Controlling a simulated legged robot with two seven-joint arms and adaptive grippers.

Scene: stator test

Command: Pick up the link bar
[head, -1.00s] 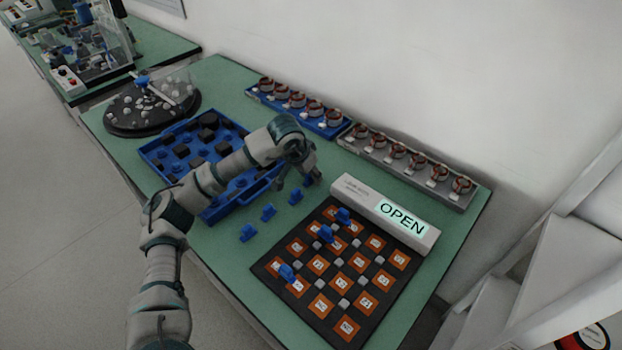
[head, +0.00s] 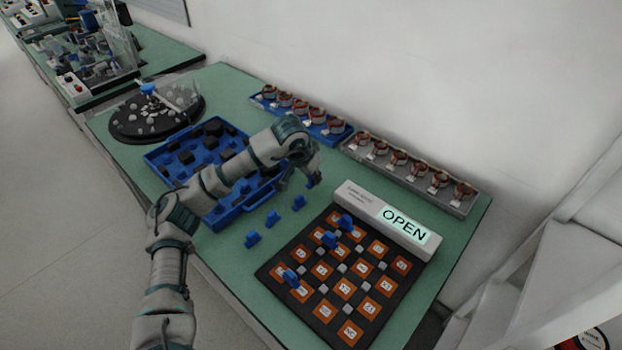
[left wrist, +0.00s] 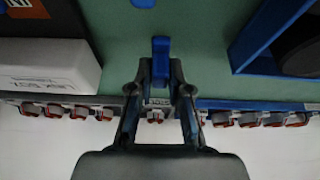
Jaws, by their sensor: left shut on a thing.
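My left gripper (head: 302,178) is over the green table between the blue tray and the white OPEN box. In the left wrist view its fingers (left wrist: 160,72) are shut on a blue link bar (left wrist: 160,48), which shows between the tips. A bit of this bar (head: 313,182) shows beside the fingers in the head view; I cannot tell whether it is clear of the table. My right gripper is not in view.
A dark board (head: 340,285) with orange numbered squares carries three blue pieces. The white box (head: 385,218) with the OPEN display lies along its back edge. A blue tray (head: 228,212) is at left. Coil racks (head: 335,136) (head: 455,205) line the wall.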

